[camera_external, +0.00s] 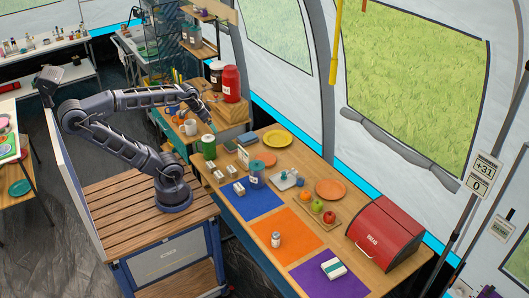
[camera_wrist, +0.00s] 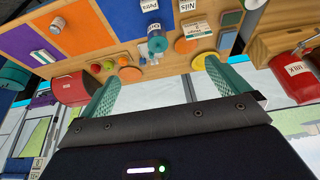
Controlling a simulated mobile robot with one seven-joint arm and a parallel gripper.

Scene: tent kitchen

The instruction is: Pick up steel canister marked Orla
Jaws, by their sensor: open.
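Several small labelled steel canisters stand on the table. One (camera_external: 239,188) is at the blue mat's left edge and another (camera_external: 219,175) is behind it. In the wrist view, labels seem to read Petra on one canister (camera_wrist: 148,6) and Nils on another (camera_wrist: 186,6). Another pale canister (camera_external: 277,239) is on the orange mat, also visible in the wrist view (camera_wrist: 57,22); its label is too small to read. I cannot tell which is Orla. My gripper (camera_wrist: 165,92) is open and empty, its teal fingers spread, high above and apart from the canisters.
A red bread bin (camera_external: 385,233) stands at the right end. A red canister (camera_external: 231,84) stands behind.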

